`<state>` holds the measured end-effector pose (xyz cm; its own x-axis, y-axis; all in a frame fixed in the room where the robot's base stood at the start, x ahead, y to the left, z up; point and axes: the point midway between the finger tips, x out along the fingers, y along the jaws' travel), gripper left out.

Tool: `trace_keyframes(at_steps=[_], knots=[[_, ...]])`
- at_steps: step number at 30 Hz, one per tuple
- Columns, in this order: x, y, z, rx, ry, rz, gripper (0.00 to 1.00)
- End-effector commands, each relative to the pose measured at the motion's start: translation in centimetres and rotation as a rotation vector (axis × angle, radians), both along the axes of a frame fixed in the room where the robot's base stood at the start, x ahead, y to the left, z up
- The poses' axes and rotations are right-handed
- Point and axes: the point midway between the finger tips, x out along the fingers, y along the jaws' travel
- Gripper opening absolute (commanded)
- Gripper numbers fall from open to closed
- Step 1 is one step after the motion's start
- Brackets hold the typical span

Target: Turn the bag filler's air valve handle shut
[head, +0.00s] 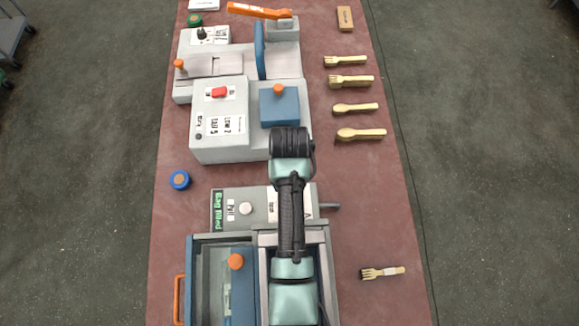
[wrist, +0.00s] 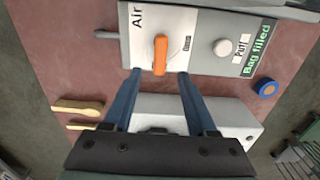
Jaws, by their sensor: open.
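The bag filler's panel (head: 231,208) is a grey box face with a green "Bag filled" label and a white round button. It also shows in the wrist view (wrist: 200,50), upside down. The orange air valve handle (wrist: 160,55) sits on a white plate marked "Air", with a small label beside it. The handle lies roughly in line with my fingers. My gripper (wrist: 159,73) is open, its two blue fingers apart, with the fingertips either side of the handle's near end. No contact shows. In the head view my arm covers the handle and the gripper.
A grey machine with a red switch (head: 220,92) and a blue block (head: 279,106) stands beyond the panel. Wooden forks and spoons (head: 350,80) lie along the right side. A blue round item (head: 180,180) lies left, and a fork bundle (head: 382,273) lies front right.

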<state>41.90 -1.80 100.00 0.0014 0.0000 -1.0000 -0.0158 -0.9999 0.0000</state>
Motion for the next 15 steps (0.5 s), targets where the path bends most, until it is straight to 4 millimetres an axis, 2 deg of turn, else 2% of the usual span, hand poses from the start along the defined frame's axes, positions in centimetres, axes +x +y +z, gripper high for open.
trace_keyframes(at_steps=[6, 10, 15], knots=[[0.1, 0.0, 3.6, 0.000, -0.004, 0.000, 0.57], [0.0, 0.0, 4.7, 0.000, 0.000, -0.001, 0.57], [-0.1, 0.0, 5.2, 0.000, 0.001, -0.001, 0.57]])
